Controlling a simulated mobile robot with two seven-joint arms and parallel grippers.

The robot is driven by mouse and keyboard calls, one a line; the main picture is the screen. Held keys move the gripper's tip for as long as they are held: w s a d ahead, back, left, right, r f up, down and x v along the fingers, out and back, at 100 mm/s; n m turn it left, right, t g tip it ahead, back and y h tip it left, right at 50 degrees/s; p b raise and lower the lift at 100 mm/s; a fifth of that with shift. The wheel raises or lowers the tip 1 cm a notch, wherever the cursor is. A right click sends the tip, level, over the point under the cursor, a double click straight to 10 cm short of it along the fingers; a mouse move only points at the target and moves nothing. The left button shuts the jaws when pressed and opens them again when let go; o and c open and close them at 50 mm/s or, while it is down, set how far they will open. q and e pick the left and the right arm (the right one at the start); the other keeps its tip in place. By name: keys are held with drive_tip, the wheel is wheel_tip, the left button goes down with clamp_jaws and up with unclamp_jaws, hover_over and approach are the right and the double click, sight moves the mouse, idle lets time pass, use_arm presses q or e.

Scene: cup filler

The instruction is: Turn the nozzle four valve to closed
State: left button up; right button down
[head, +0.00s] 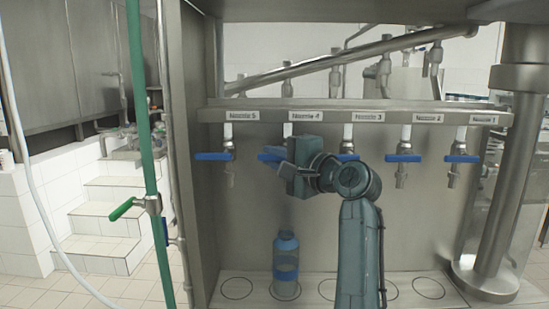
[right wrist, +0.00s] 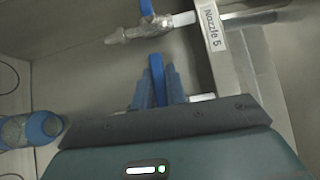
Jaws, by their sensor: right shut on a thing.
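The nozzle four valve has a blue handle (head: 268,156) below the "Nozzle 4" label (head: 304,115). My right gripper (head: 279,165) is at this handle and hides most of the valve in the head view. In the right wrist view the blue handle (right wrist: 157,78) lies between the two fingers of my right gripper (right wrist: 157,88), which are shut on it. How far the handle is turned is hard to tell. My left gripper is not in view.
Blue-handled valves of nozzle 5 (head: 213,156), nozzle 3 (head: 347,157), nozzle 2 (head: 403,158) and nozzle 1 (head: 462,159) line the same rail. A blue-capped bottle (head: 286,268) stands on the shelf below nozzle 4. A green pipe (head: 146,110) stands at the left.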

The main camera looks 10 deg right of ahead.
drive_tip(key=c, duration=1.4)
unclamp_jaws()
drive_tip(key=shift+c, duration=0.2)
drive_tip(key=b+v, duration=0.3)
drive_tip(key=v, duration=1)
